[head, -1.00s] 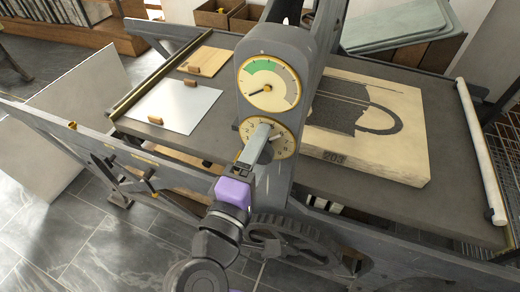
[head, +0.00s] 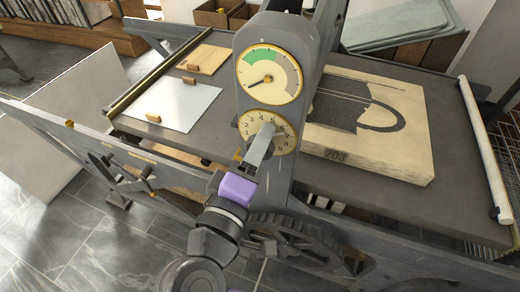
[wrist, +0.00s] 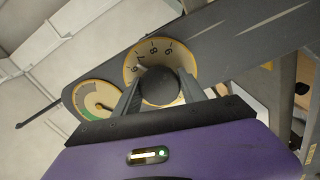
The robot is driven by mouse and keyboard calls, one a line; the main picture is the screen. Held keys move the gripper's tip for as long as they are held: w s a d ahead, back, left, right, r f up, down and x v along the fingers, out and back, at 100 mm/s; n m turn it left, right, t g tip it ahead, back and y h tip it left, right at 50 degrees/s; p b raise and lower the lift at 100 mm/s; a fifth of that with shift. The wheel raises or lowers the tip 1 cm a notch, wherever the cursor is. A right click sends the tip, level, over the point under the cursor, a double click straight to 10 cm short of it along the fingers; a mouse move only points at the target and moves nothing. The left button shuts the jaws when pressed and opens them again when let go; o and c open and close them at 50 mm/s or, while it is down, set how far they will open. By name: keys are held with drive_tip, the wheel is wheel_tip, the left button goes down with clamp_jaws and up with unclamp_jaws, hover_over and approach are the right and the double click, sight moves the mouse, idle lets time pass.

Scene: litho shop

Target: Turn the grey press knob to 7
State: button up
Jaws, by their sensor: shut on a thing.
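The grey press knob (wrist: 160,86) shows as a dark round shape between my two fingers in the wrist view. Its cream dial (wrist: 132,68) with a brass rim shows digits 6 to 9 above the knob. In the head view the same dial (head: 284,132) sits low on the grey press post, and the knob is mostly hidden behind my gripper (head: 265,137). My gripper is shut on the knob, reaching up from below with its purple body (head: 238,189) under the dial. I cannot make out the knob's pointer, so its setting is unclear.
A larger gauge (head: 269,77) with a green arc sits just above the dial, its needle pointing lower left. A pale stone block (head: 400,150) lies on the press bed (head: 330,185) to the right. A spoked wheel (head: 300,240) is close below my gripper.

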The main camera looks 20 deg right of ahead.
drive_tip(key=shift+f+m+b, duration=0.1)
drive_tip(key=shift+m+b, duration=0.95)
drive_tip(key=shift+m, duration=0.45)
drive_tip(key=o, duration=1.3)
drive_tip(key=shift+o, duration=0.2)
drive_tip(key=v, duration=0.8)
drive_tip(key=shift+b, duration=0.3)
drive_tip(key=shift+w, duration=0.1)
